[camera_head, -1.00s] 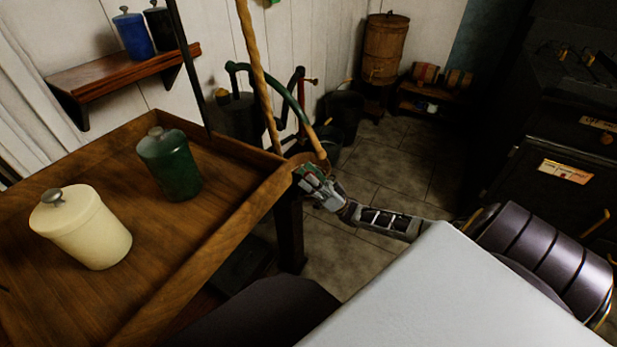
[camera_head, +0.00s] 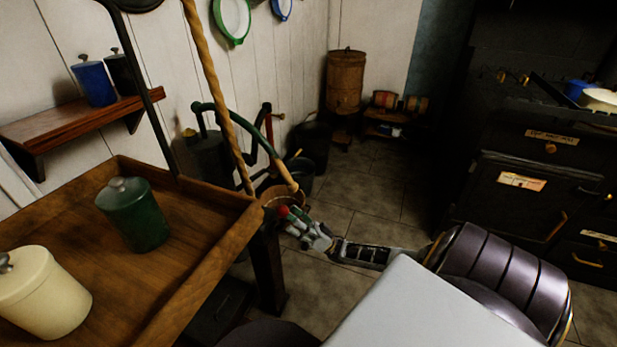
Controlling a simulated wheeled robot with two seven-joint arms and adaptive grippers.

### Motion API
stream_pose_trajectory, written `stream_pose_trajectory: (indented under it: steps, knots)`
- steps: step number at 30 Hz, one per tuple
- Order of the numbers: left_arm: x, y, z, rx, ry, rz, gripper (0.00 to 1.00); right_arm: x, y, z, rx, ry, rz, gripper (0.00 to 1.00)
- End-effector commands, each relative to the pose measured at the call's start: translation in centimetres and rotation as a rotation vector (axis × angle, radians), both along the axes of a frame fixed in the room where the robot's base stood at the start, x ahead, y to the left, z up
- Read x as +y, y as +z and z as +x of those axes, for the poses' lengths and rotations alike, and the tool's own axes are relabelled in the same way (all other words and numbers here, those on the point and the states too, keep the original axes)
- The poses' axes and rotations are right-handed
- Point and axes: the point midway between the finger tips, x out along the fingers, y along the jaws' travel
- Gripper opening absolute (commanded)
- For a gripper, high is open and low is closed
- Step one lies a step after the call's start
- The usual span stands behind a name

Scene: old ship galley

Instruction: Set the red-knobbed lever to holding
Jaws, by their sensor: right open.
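No red-knobbed lever can be made out for certain. My right gripper (camera_head: 290,219) is in the middle of the view, just right of the wooden tray table's corner, with its fingers pointing up and left. It is open, and I see nothing held in it. A small red spot shows at its fingertips; I cannot tell whether it is part of the gripper. Beyond it stands a dark pump (camera_head: 207,150) with a curved green handle (camera_head: 236,119) ending in a wooden grip. A dark upright with a reddish part (camera_head: 269,130) stands beside it. My left gripper is not in view.
The tray table (camera_head: 190,282) with a green canister (camera_head: 133,215) and a cream canister (camera_head: 42,293) fills the left. A rope hangs behind it. A black stove (camera_head: 530,190) stands at right, a barrel (camera_head: 345,82) at the back. Tiled floor (camera_head: 370,195) between is open.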

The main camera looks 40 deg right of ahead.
Motion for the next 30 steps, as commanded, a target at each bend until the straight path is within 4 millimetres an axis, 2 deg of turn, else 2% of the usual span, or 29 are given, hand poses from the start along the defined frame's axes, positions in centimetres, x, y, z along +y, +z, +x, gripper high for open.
stream_pose_trajectory:
  steps: [15,30]
  knots:
    - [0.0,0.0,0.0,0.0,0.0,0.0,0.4,-2.4,-3.6,-2.5,0.0,-0.002,0.001,0.58]
    - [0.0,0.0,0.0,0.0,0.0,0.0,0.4,-3.0,-4.5,-3.1,-0.001,0.001,0.0,0.58]
